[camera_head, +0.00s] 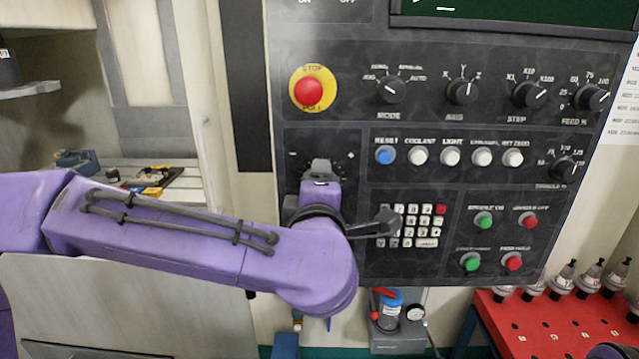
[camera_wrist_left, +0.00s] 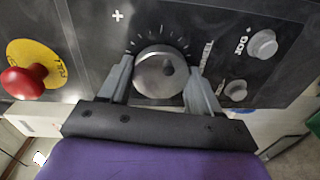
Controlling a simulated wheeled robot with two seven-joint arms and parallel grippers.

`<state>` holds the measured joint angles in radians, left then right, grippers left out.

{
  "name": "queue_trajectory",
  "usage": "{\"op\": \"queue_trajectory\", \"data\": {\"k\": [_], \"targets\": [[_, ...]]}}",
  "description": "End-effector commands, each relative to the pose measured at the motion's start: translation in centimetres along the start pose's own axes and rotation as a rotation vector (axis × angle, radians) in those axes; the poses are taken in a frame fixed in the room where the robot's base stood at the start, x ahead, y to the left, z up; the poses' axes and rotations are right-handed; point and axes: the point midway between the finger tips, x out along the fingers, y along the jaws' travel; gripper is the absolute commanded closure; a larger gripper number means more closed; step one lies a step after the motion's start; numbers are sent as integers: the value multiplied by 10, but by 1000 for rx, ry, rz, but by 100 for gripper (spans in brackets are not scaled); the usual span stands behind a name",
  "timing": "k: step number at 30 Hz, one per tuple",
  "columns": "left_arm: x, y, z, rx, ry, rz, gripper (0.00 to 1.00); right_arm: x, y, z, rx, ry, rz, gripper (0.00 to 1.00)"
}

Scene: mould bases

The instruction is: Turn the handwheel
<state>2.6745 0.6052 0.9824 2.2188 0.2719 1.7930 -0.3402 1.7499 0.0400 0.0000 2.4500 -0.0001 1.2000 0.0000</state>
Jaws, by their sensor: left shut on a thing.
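My left gripper (camera_head: 320,170) reaches the lower left of the panel and mostly hides the handwheel in the head view. In the left wrist view its two fingers (camera_wrist_left: 160,85) sit on either side of the dial, shut on it. My right gripper is not clearly in view.
A red emergency stop button (camera_head: 309,89) on a yellow disc sits just above the handwheel. A keypad (camera_head: 415,226) and several knobs and buttons lie to the right. A red rack (camera_head: 550,325) with tool holders stands at the lower right. An open shelf area is at the left.

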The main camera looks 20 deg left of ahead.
Motion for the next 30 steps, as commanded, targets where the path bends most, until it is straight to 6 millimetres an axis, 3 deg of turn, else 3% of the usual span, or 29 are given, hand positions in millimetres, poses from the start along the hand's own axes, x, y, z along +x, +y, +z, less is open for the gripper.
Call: {"op": "queue_trajectory", "data": {"k": [17,18,20,30], "targets": [[0,-2,1,34,0,-2,68,-2,0,-1,0,0,0,57],[0,-2,1,34,0,-2,27,-2,0,-1,0,0,0,57],[0,-2,1,33,0,-2,12,-2,0,-1,0,0,0,57],[-5,-2,1,31,0,1,12,1,0,1,0,0,0,57]]}}
